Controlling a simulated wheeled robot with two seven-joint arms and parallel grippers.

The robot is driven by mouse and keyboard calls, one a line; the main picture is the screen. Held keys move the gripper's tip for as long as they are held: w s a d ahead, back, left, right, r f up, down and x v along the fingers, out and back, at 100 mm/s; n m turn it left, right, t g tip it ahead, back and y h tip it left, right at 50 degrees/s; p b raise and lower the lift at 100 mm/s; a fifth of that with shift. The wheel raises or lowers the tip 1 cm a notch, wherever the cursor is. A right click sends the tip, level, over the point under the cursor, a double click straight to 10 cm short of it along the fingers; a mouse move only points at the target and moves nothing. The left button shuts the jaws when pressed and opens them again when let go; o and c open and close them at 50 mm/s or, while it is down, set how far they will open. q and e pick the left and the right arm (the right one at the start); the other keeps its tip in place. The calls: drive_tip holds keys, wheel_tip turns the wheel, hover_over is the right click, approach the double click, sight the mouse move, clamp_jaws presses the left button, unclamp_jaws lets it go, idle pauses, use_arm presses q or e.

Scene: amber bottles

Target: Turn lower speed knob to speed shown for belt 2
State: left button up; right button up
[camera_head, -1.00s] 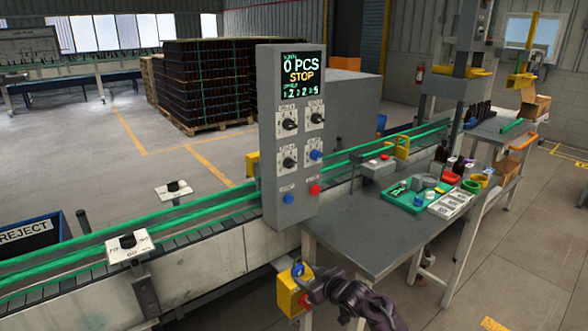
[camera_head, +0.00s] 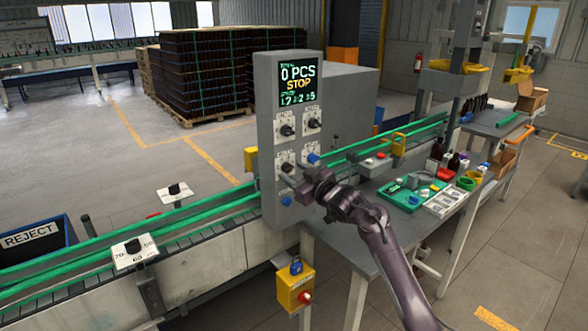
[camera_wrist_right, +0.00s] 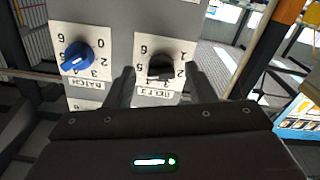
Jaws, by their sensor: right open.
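The grey control panel (camera_head: 262,150) stands beside the conveyor. Its screen (camera_head: 299,82) reads 0 PCS and STOP, with a row of small digits beneath that I cannot read surely. The lower left black knob (camera_head: 287,168) is partly hidden by my right gripper (camera_head: 292,178), which is at the panel's lower part. In the right wrist view, upside down, this black knob (camera_wrist_right: 160,67) sits on a numbered white plate labelled BELT 2. My right gripper (camera_wrist_right: 160,76) is open, with one finger on each side of the knob. My left gripper is out of view.
A blue knob (camera_wrist_right: 76,56) on the BATCH plate is beside the left finger. An upper black knob (camera_head: 287,130) is above the gripper. The steel table (camera_head: 350,228) and yellow button box (camera_head: 295,288) are below. Green conveyor rails (camera_head: 205,205) run past the panel.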

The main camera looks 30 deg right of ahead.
drive_tip(key=shift+w+a, duration=0.1)
drive_tip(key=shift+w, duration=0.25)
drive_tip(key=c, duration=1)
drive_tip(key=shift+o, duration=0.2)
drive_tip(key=n+b, duration=1.5)
drive_tip(key=n, duration=0.6)
drive_tip(key=shift+r+n, duration=0.1)
drive_tip(key=shift+n, duration=0.3)
drive_tip(key=n+b, duration=0.1)
drive_tip(key=n, duration=0.3)
drive_tip(key=shift+n+b, duration=0.3)
drive_tip(key=shift+b, duration=0.1)
drive_tip(key=shift+n+b, duration=0.3)
drive_tip(key=shift+n, duration=1.4)
